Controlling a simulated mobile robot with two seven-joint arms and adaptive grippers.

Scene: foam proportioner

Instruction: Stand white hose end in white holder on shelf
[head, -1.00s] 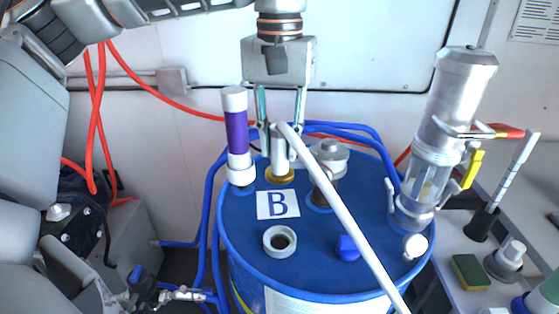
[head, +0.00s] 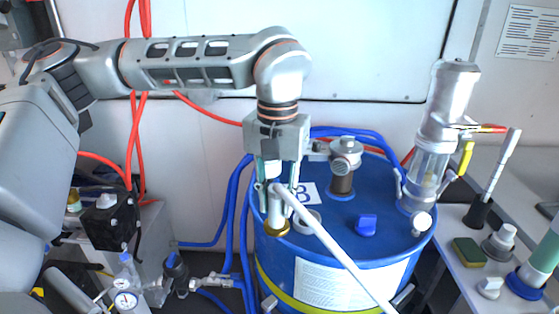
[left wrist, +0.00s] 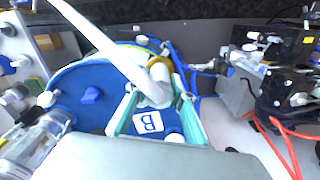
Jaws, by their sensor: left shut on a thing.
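My left gripper (head: 277,198) is shut on the white hose end (head: 275,213), a short upright pipe with a brass ring at its foot. It is over the front left of the blue drum. The white hose (head: 335,250) runs from its top down to the right. In the left wrist view, the hose end (left wrist: 157,84) sits between the teal fingers. A small white block (head: 489,287) on the grey shelf (head: 456,248) at right may be the white holder; I cannot tell for sure. The gripper is well left of the shelf. My right gripper is not in view.
The blue drum (head: 335,225) carries a valve (head: 344,160), a blue cap (head: 366,225) and a tall metal and clear cylinder (head: 437,130) between gripper and shelf. The shelf also holds a sponge (head: 468,251), a brush in a black cup (head: 478,212) and a grey fitting (head: 499,241).

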